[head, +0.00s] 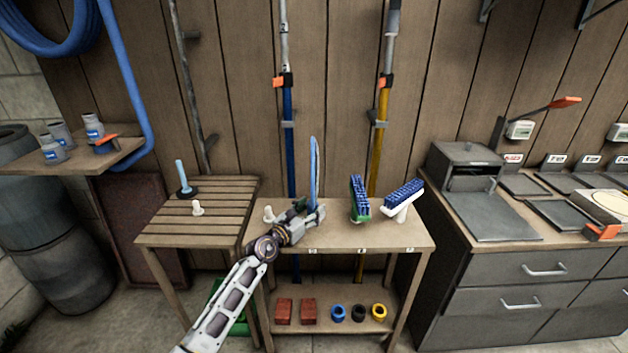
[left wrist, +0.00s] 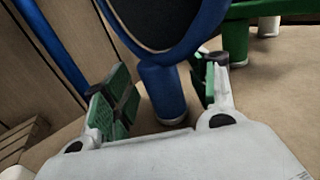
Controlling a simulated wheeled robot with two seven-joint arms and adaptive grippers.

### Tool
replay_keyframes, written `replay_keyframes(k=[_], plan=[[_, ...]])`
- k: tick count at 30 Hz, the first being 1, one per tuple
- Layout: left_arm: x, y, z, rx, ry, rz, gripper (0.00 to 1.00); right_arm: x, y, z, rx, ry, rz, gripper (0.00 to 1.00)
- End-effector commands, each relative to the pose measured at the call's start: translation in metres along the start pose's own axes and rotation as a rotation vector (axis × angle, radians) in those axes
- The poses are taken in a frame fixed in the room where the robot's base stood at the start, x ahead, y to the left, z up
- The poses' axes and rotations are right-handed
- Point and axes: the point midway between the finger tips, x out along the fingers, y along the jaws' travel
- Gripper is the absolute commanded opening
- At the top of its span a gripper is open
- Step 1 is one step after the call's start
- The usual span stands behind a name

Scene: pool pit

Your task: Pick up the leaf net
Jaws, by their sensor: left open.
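The leaf net (head: 314,165) stands upright on the workbench, seen almost edge-on in the head view as a thin blue shape. In the left wrist view its blue rim surrounds dark mesh, and a short thick blue handle (left wrist: 163,92) runs down below it. My left gripper (head: 314,214) is at the net's lower end, just above the bench top. In the left wrist view its green-padded fingers are open, one on each side of the blue handle. I cannot tell whether either pad touches it. My right gripper is not in view.
A green-based brush (head: 360,200) and a white-based brush (head: 403,197) stand right of the net. A small white fitting (head: 269,214) is left of it. Blue (head: 288,130) and yellow (head: 381,130) poles rise behind the bench (head: 395,236). A slatted table (head: 225,215) adjoins on the left.

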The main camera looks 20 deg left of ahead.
Motion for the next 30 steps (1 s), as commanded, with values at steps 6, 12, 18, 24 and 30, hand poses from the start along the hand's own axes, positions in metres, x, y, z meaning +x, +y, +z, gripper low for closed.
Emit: replay_keyframes(k=[6,12,18,24,30], plan=[[0.0021,-0.0002,-0.0006,-0.001,0.001,0.000,0.58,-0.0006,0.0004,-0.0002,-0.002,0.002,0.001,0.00],[0.0020,-0.0003,-0.0004,-0.001,0.001,0.000,0.58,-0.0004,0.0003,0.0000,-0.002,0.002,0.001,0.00],[0.0019,-0.0002,-0.0003,0.000,0.001,0.000,0.49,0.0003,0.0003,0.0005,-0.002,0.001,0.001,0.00],[0.0019,-0.0002,-0.0003,0.000,0.001,0.000,0.23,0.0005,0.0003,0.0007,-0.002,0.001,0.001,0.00],[0.0019,0.0000,0.0005,0.000,-0.001,0.000,0.04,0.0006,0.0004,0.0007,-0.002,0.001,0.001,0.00]])
